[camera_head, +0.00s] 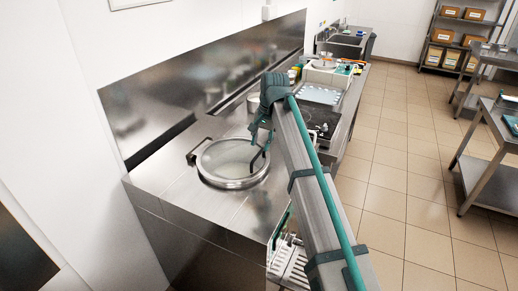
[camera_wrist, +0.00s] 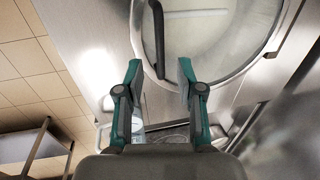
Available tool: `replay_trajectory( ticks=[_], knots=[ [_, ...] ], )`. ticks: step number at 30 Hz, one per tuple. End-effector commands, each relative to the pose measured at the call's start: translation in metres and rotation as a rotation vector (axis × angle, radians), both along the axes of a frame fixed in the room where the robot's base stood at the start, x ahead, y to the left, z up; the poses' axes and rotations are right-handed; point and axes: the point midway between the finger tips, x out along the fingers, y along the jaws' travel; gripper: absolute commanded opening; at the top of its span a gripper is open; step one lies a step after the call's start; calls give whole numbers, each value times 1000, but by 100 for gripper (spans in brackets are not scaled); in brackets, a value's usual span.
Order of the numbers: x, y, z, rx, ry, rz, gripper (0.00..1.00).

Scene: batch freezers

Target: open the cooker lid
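The cooker lid (camera_head: 230,162) is a round pale glass disc with a metal rim, lying shut and flat in the steel counter. A dark bar handle (camera_head: 198,150) stands at its left side. Another dark handle (camera_head: 257,160) is at its right edge, beneath my gripper (camera_head: 262,133). In the wrist view, the lid (camera_wrist: 215,35) fills the upper right. The dark handle (camera_wrist: 156,40) runs down towards the gap between the fingertips of my gripper (camera_wrist: 160,70). The fingers are apart with nothing clamped. I cannot tell the handle's depth relative to the fingertips.
The steel counter (camera_head: 155,178) surrounds the lid, with a tall steel backsplash (camera_head: 200,85) behind. A dark cooktop (camera_head: 318,120) and a pale tray (camera_head: 320,94) lie farther along the counter. A steel table (camera_head: 485,180) stands at right, across free tiled floor.

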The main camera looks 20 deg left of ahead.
Motion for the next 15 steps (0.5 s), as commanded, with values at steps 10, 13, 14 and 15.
replay_trajectory(
  ticks=[10, 13, 14, 15],
  knots=[
    [0, 8, -39, -1, 1, 1, 37],
    [0, 8, -42, 0, 0, 1, 37],
    [1, 9, -42, 0, 0, 1, 37],
    [1, 9, -43, 0, 0, 1, 37]
  ],
)
